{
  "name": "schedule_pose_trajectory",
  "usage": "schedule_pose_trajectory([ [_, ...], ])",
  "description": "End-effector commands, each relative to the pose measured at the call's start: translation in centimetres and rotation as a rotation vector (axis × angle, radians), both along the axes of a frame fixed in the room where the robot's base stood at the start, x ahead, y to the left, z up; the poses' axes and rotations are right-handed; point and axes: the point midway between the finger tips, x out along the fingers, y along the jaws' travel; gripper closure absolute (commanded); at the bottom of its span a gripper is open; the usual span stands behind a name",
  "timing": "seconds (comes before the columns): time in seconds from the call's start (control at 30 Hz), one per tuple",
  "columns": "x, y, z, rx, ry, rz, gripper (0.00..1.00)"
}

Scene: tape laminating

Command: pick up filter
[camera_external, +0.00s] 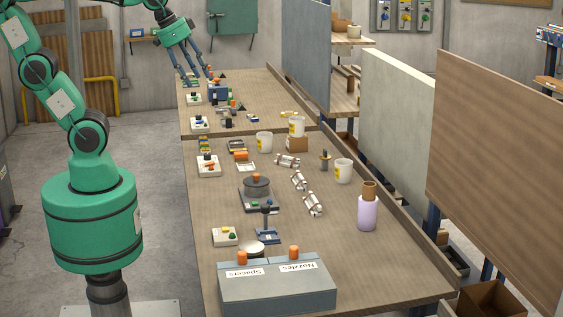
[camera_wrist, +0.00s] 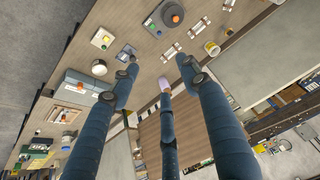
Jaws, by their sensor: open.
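No object is labelled as the filter, so I cannot tell for sure which one it is. Several white banded cylindrical pieces lie on the near table, at the back (camera_external: 288,161), middle (camera_external: 299,181) and front (camera_external: 313,204). In the wrist view, two similar pieces (camera_wrist: 200,27) and (camera_wrist: 170,52) lie near the top. A lavender cylinder (camera_external: 368,213) with a brown top stands upright at the table's right side. My gripper (camera_external: 196,77) is at the far table in the external view, its three blue fingers spread. In the wrist view my gripper (camera_wrist: 160,72) is open and empty.
A grey box (camera_external: 277,291) marked Spacers and Nozzles stands at the near end. A dark device with a round top (camera_external: 257,190), a blue stand (camera_external: 267,228) and white cups (camera_external: 343,171) and (camera_external: 264,142) stand on the table. Panels (camera_external: 495,145) border the right side.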

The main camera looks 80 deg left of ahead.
Motion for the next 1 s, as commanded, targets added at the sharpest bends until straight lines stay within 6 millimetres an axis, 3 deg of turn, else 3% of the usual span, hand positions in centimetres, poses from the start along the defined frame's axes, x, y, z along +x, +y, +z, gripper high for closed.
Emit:
schedule_pose_trajectory([
  [0.5,11.4,2.8,2.6,0.025,0.083,-0.018,0.54],
  [1.0,22.7,6.7,1.5,0.040,0.160,-0.040,0.54],
])
